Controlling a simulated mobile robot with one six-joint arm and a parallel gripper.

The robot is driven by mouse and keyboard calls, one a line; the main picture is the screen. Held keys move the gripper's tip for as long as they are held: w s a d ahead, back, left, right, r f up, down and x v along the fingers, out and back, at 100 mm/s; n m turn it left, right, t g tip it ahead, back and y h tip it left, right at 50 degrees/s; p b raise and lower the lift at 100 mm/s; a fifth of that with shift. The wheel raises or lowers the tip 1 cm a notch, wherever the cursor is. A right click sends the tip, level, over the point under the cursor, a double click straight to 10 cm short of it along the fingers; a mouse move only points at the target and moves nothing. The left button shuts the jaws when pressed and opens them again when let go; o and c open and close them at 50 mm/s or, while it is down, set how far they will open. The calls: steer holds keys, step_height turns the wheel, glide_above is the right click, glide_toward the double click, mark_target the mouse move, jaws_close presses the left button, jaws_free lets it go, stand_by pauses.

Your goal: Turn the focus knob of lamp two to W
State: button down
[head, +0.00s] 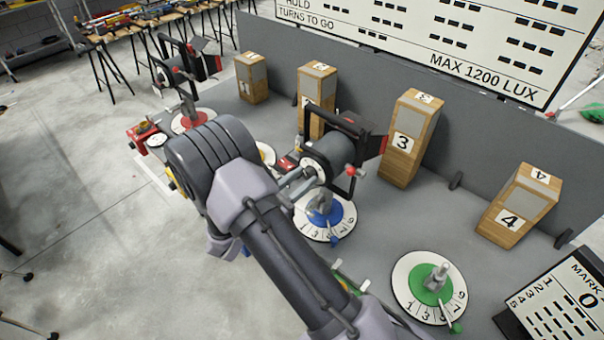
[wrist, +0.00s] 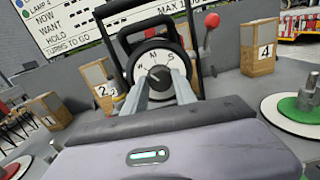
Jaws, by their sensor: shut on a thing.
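A dark lamp (head: 336,158) with barn doors stands on a round blue-centred dial base (head: 328,216). Its number is not readable. The dark focus knob (wrist: 159,75) sits at the dial's middle. My gripper (wrist: 162,82) is shut on this knob, with one finger on each side. In the head view my gripper (head: 303,183) reaches the lamp's back from the left. The knob's exact pointing is hard to tell.
Wooden blocks numbered 3 (head: 402,142) and 4 (head: 517,207) stand by the grey back wall, with others left. A red-based lamp (head: 188,105) stands far left. A green-centred dial base (head: 430,285) is at right. A red-ball handle (wrist: 211,20) rises beside the held lamp.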

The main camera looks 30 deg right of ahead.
steer(key=shift+n+p, duration=0.5)
steer(key=shift+n, duration=0.5)
steer(key=c, duration=1)
jaws_free()
steer(key=v, duration=1.7)
steer(key=shift+s+a, duration=0.15)
steer(key=shift+a, duration=0.05)
